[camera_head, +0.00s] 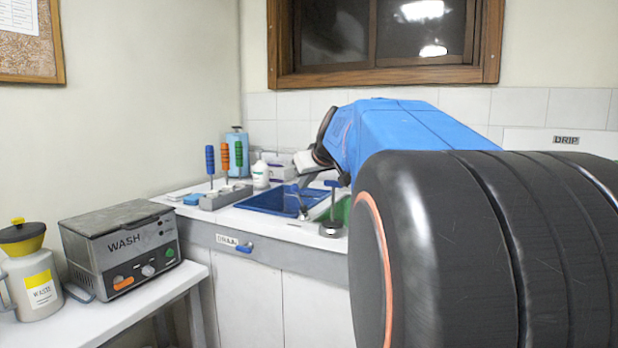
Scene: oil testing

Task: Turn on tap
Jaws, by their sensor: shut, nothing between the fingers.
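A blue sink basin (268,202) is set in the white counter. At its right front edge stands a metal post with a round base (332,230) and a blue handle (333,184) on top, which looks like part of the tap. A grey curved piece (318,181) shows above the basin, close behind the handle; I cannot tell if it is the spout.
A grey WASH box (122,250) and a WASTE jug (31,285) are on the lower bench. My arm hides the counter's right side.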

